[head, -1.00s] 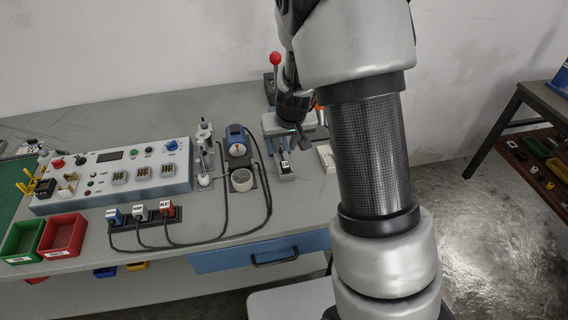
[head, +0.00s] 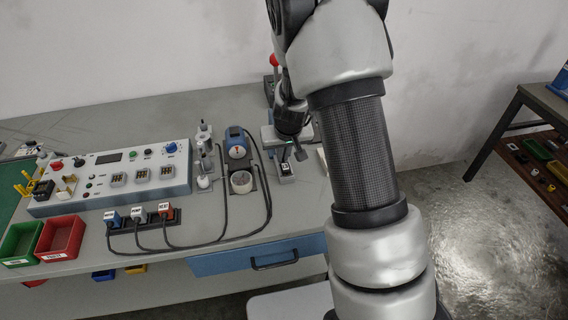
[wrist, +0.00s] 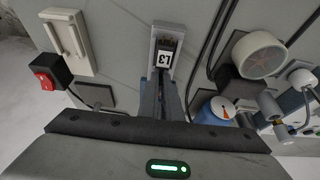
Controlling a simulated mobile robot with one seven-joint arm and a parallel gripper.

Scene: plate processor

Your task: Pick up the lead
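Three plug-ended leads lie in a dark rack on the bench: a blue one (head: 112,218), a white one (head: 138,214) and a red one (head: 165,210). Their black cables loop to the right. A small black block with a white label (head: 285,168) sits in a grey stand right of the cables. In the wrist view the labelled block (wrist: 164,58), reading L3, lies just beyond my fingertips. My gripper (head: 299,150) is close to this stand, far right of the rack. Its fingers (wrist: 162,90) are close together; whether they touch or hold anything is unclear.
A control panel (head: 105,180) fills the left of the bench. Red (head: 62,238) and green (head: 20,243) bins stand at its front. A blue-topped device (head: 237,142) and a round white cup (head: 241,182) stand left of my gripper. A red-knobbed lever (head: 274,60) is behind.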

